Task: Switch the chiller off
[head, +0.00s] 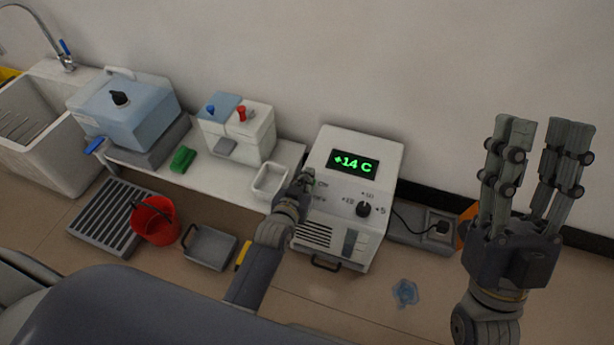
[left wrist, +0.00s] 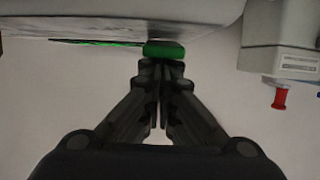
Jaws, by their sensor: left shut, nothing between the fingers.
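The chiller (head: 358,147) is a white box with a lit green display (head: 353,163) reading +14 C. A black dial (head: 364,209) sits on its sloped front. My left gripper (head: 304,181) is at the left part of the chiller's front and covers some of it. In the left wrist view its fingers (left wrist: 160,66) are shut and empty, with the tips at or very near a green piece (left wrist: 163,49) on the chiller that looks like a lit switch. Contact cannot be told. My right gripper (head: 540,140) is raised at the right, fingers apart and empty.
A white tray (head: 269,181), a green sponge (head: 182,160), a box with red and blue taps (head: 237,135) and a blue tank (head: 124,112) stand left of the chiller. A red bucket (head: 154,221) and grey bin (head: 209,249) are below. A socket (head: 437,227) with cable is at right.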

